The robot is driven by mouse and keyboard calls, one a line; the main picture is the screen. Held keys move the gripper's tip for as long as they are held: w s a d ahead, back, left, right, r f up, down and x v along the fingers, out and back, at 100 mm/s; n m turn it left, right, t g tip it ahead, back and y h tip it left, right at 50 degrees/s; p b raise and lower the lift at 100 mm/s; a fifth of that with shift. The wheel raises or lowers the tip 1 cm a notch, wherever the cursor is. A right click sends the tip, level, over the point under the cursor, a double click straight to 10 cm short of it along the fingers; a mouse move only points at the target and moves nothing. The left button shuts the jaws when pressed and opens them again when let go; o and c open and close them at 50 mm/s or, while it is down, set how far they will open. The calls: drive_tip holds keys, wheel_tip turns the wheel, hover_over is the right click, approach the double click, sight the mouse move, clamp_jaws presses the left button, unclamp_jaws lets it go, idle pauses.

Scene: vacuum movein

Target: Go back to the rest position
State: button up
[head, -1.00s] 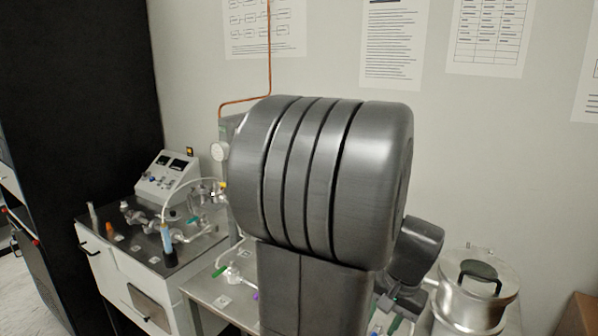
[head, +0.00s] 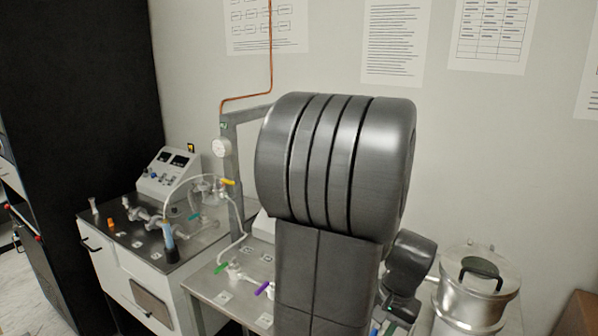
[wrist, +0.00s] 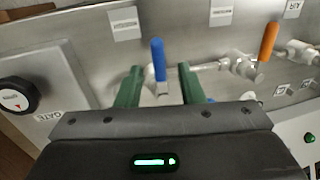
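My gripper (wrist: 160,88) shows in the wrist view with its two green fingers apart and nothing between them that it holds. A valve with an upright blue handle (wrist: 158,60) is seen between and beyond the fingertips; I cannot tell the exact gap to it. A valve with an orange handle (wrist: 268,41) lies to the right on the same metal panel. In the head view my dark grey arm fills the middle and hides most of the bench behind it; the gripper's fingers cannot be made out there.
A metal bench (head: 207,286) with green- and purple-handled valves stands left of my arm. Further left is a white cabinet (head: 120,262) with glassware and a control box (head: 168,174). A lidded steel vessel (head: 470,300) stands at right. A black knob (wrist: 18,95) is at the wrist view's left.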

wheel_tip(320, 180, up, 12)
drive_tip(key=s+d, duration=0.1)
drive_tip(key=d, duration=0.1)
drive_tip(key=f, duration=0.4)
drive_tip(key=a+f, duration=0.1)
drive_tip(key=f, duration=0.4)
drive_tip(key=w+a+f, duration=0.1)
drive_tip(key=f, duration=0.3)
drive_tip(key=shift+a+f, duration=0.15)
drive_tip(key=shift+f, duration=0.1)
drive_tip(key=shift+d+r+n, duration=0.1)
drive_tip(key=shift+d+n, duration=0.1)
drive_tip(key=shift+n, duration=0.1)
drive_tip(key=shift+s+d+n+g, duration=0.15)
drive_tip(key=shift+d+n+g, duration=0.25)
drive_tip(key=shift+n, duration=0.7)
